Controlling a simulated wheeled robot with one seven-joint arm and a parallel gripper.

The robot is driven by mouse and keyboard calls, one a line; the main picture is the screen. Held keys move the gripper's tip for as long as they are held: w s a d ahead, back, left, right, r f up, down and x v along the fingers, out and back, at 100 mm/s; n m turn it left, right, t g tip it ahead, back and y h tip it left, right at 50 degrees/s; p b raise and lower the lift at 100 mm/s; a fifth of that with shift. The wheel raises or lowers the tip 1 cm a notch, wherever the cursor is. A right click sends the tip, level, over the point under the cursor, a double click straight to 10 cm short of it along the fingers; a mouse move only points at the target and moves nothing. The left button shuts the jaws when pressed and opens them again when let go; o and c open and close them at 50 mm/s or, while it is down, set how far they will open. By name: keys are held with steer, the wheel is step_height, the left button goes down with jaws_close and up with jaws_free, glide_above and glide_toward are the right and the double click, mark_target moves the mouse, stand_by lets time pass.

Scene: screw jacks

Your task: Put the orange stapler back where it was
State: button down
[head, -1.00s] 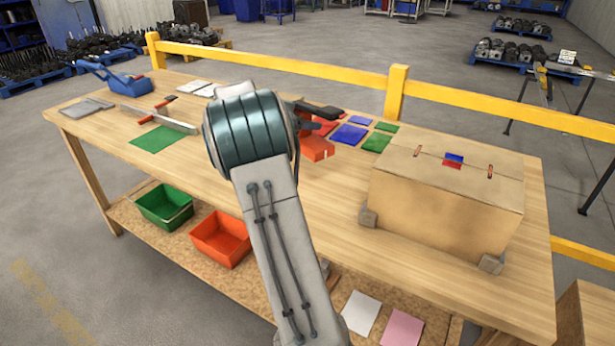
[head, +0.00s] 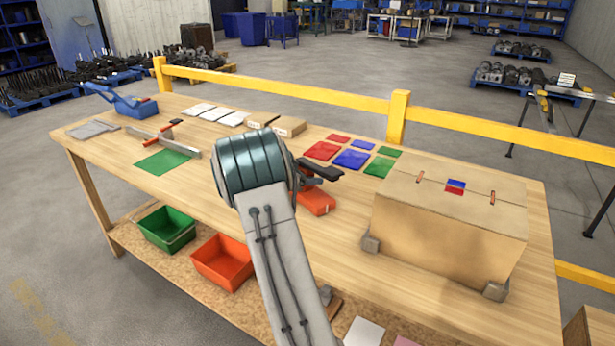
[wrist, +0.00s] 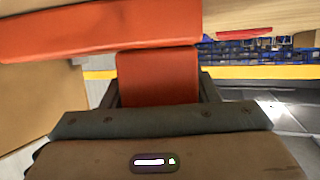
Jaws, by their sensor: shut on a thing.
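The orange stapler (head: 316,203) shows just right of my wrist in the head view, over the middle of the workbench (head: 290,245). My arm hides part of it, and I cannot tell whether it touches the bench. In the wrist view my gripper (wrist: 158,82) is shut on the stapler (wrist: 100,27). Its orange body lies across the upper left, with an orange part between the fingers. In the head view the fingers are mostly hidden behind my wrist.
A large cardboard box (head: 440,225) stands right of the stapler. Red, blue (head: 351,159) and green cards lie behind it. Small boxes (head: 289,126), a green mat (head: 162,161), a metal tool and a blue tool (head: 125,100) are to the left. A yellow rail (head: 290,92) runs behind.

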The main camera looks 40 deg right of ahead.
steer(key=c, duration=0.5)
jaws_free()
steer(key=shift+f, duration=0.15)
steer(key=shift+a, duration=0.1)
steer(key=b+v, duration=0.1)
steer(key=v, duration=1.1)
steer(key=s+a+f+n+y, duration=0.1)
steer(key=s+a+n+y, duration=0.3)
steer(key=s+a+n, duration=0.2)
steer(key=s+a+f+n+t+y, duration=0.1)
steer(key=s+a+n+y, duration=0.4)
steer(key=s+a, duration=0.5)
steer(key=s+a+f+n+t+y, duration=0.1)
steer(key=s+a+n+y, duration=0.3)
steer(key=s, duration=1)
steer(key=shift+s+a+n+y, duration=0.2)
steer(key=shift+a+n, duration=0.6)
steer(key=shift+a, duration=0.25)
steer(key=shift+s+a+n+y, duration=0.2)
steer(key=shift+a+n, duration=0.6)
steer(key=shift+a, duration=0.25)
steer(key=shift+r, duration=0.15)
steer(key=shift+t, duration=0.4)
steer(key=r+p, duration=0.8)
steer(key=r, duration=0.1)
steer(key=shift+w+d, duration=0.1)
steer(key=shift+d, duration=0.1)
